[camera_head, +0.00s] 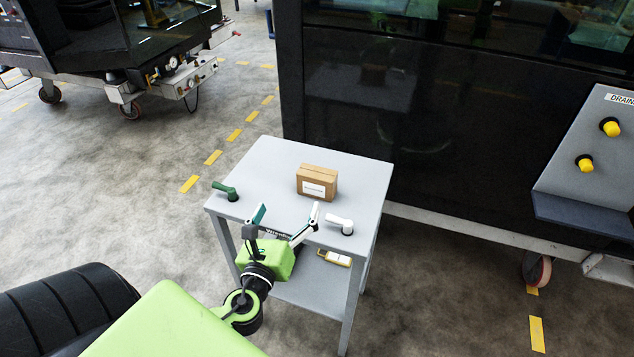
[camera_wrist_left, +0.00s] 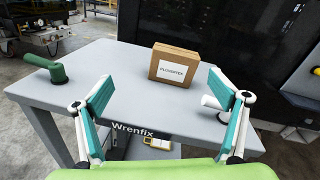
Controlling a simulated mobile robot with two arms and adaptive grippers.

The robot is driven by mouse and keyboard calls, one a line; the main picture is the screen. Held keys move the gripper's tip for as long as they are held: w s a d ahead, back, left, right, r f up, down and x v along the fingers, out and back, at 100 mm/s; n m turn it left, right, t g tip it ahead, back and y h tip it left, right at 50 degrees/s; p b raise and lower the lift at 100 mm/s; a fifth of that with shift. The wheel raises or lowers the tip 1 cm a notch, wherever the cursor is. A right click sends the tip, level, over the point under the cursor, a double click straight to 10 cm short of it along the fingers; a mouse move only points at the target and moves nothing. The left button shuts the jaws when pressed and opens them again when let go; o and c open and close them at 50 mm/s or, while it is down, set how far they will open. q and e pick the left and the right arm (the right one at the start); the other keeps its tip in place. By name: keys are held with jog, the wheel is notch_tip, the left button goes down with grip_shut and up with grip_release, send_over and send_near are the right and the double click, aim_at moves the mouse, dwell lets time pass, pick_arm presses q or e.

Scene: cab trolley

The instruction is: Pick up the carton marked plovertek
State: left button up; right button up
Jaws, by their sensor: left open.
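The carton (camera_head: 317,182) is a small brown box with a white label, standing upright on the grey trolley's top. In the left wrist view the carton (camera_wrist_left: 174,64) shows its label, which reads PLOVERTEK. My left gripper (camera_head: 287,213) is open and empty at the near edge of the trolley top, short of the carton. Its two teal-padded fingers (camera_wrist_left: 158,97) spread wide in the left wrist view, with the carton beyond them and a little right of centre. My right gripper is not in view.
The grey trolley (camera_head: 277,160) has a green handle (camera_head: 229,191) at left and a white handle (camera_head: 340,224) at right, near the right finger. A yellow-and-white item (camera_head: 335,258) lies on its lower shelf. A dark cab wall (camera_head: 400,120) stands close behind.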

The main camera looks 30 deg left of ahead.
pick_arm(q)
jog(key=m, duration=0.2)
jog(key=w+d+m+h, duration=0.1)
jog(key=m, duration=0.1)
jog(key=shift+d+t+h, duration=0.15)
jog(key=shift+t+h, duration=0.15)
jog(key=shift+t, duration=0.1)
jog(key=p, duration=0.2)
send_near(317, 171)
jog(key=w, duration=0.1)
jog(key=w+a, duration=0.1)
jog(key=w, duration=0.1)
jog(key=shift+w+a+f+m, duration=0.15)
jog(key=shift+w+f+m, duration=0.05)
jog(key=shift+w+m, duration=0.15)
jog(key=shift+x, duration=0.75)
jog(key=x, duration=0.4)
jog(key=shift+w+p, duration=0.3)
jog(key=shift+r, duration=0.1)
jog(key=c, duration=1.6)
jog(key=shift+r, duration=0.1)
jog(key=shift+c, duration=0.8)
jog(key=shift+r, duration=0.1)
